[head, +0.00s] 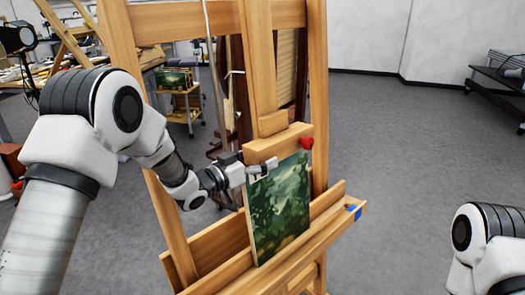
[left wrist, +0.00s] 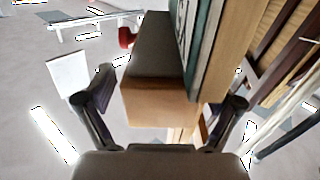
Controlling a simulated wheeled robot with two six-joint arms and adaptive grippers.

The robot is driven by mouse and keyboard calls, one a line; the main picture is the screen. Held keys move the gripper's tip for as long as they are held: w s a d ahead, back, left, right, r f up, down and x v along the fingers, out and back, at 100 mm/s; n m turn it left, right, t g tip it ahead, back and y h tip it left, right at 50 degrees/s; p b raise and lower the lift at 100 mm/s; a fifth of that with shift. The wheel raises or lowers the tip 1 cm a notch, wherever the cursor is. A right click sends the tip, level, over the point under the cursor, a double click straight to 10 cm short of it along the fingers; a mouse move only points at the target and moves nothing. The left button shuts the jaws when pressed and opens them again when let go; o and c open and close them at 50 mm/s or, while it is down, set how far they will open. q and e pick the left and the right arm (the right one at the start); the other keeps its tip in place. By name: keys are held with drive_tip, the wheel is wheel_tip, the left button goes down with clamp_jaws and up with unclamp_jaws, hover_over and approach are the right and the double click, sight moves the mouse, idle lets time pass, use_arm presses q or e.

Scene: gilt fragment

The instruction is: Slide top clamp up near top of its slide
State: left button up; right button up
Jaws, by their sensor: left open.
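The top clamp (head: 278,143) is a light wooden block on the easel's central slide (head: 258,60), with a red knob (head: 306,143) at its right. It sits at the upper edge of a green landscape painting (head: 280,210). My left gripper (head: 262,167) is open at the clamp's left end, by the painting's upper left corner. In the left wrist view a wooden block end (left wrist: 160,103), apparently the clamp's, lies between the spread fingers, with visible gaps at both sides. The red knob shows beyond it (left wrist: 126,37). My right gripper is out of view.
The wooden easel's (head: 318,100) right upright stands beside the clamp, and its lower ledge (head: 335,215) bears the painting. A blue piece (head: 354,212) is on the ledge's right end. A small cart (head: 185,105) stands behind. Grey floor is open at the right.

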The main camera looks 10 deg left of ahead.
use_arm(q)
drive_tip(key=shift+w+d+f, duration=0.1)
drive_tip(key=shift+w+d, duration=0.05)
drive_tip(key=shift+w, duration=0.35)
drive_tip(key=shift+s, duration=0.25)
drive_tip(key=shift+c, duration=0.6)
drive_tip(key=c, duration=1.6)
drive_tip(key=shift+o, duration=0.2)
wheel_tip(320, 180, up, 20)
drive_tip(key=w+a+p, duration=0.1)
drive_tip(key=a+p, duration=0.1)
drive_tip(key=p, duration=0.7)
drive_tip(key=shift+w+a, duration=0.15)
drive_tip(key=shift+w, duration=0.2)
drive_tip(key=shift+f, duration=0.1)
drive_tip(key=o, duration=1.4)
drive_tip(key=shift+o, duration=1.4)
drive_tip(key=shift+w+f, duration=0.1)
drive_tip(key=shift+f, duration=0.1)
